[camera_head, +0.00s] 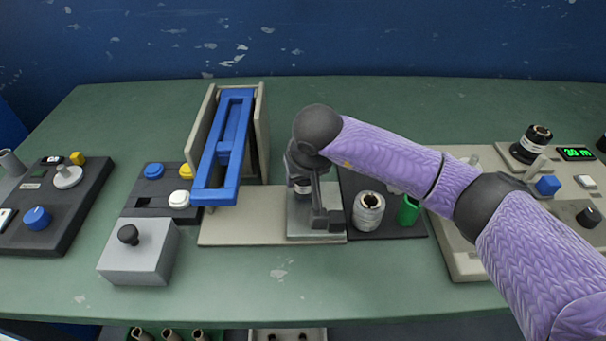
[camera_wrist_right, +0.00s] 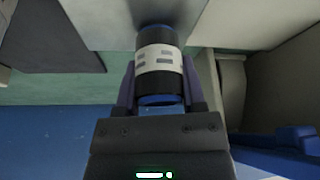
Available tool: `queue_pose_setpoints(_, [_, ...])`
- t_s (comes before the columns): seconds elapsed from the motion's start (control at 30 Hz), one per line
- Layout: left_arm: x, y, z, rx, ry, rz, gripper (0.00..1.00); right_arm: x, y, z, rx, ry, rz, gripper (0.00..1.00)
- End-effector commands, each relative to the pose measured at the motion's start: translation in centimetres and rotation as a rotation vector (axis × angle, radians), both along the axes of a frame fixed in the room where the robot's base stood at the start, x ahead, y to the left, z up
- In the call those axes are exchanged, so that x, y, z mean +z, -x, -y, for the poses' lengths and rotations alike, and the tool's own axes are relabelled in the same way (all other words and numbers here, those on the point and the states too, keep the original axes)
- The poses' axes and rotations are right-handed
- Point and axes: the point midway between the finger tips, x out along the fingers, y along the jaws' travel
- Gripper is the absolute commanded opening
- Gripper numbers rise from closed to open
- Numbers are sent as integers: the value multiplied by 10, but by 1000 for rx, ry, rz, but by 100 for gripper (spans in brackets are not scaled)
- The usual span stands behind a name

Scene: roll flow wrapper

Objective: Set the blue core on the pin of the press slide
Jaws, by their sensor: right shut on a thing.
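The blue core (camera_wrist_right: 158,60) is a short cylinder, dark with a white printed band and blue showing at its ends. In the right wrist view my right gripper (camera_wrist_right: 158,88) is shut on it, one finger on each side. Its far end is at the grey metal plate of the press slide (camera_wrist_right: 110,20); I cannot tell whether it touches. In the head view the right gripper (camera_head: 303,183) is over the press slide (camera_head: 305,226), with a bit of the core between its fingers. The pin is hidden. My left gripper is not in view.
A blue lever frame (camera_head: 216,195) between beige walls stands left of the slide. A white-grey roll (camera_head: 368,213) and a green cylinder (camera_head: 408,210) stand on a dark mat to the right. A grey box with a black knob (camera_head: 140,258) is front left. The table front is clear.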

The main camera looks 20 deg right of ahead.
Motion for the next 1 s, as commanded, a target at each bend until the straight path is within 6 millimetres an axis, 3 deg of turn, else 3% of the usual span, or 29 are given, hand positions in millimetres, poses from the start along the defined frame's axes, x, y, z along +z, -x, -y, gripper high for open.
queue_pose_setpoints(0.37, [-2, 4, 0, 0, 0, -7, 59, -3, 0, 0, 1, 0, 0, 0])
queue_pose_setpoints(0.4, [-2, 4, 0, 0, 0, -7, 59, -3, 0, 0, 0, 0, 0, 58])
queue_pose_setpoints(0.57, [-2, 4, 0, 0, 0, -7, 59, -3, 0, 0, 0, 0, 0, 92])
queue_pose_setpoints(0.73, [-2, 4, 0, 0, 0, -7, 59, -3, 0, 0, 0, 0, 0, 93])
queue_pose_setpoints(0.8, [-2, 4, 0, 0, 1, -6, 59, -3, 0, 0, 0, 0, 0, 100])
queue_pose_setpoints(1.0, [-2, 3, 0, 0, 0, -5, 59, -2, 0, 0, 0, 0, 0, 100])
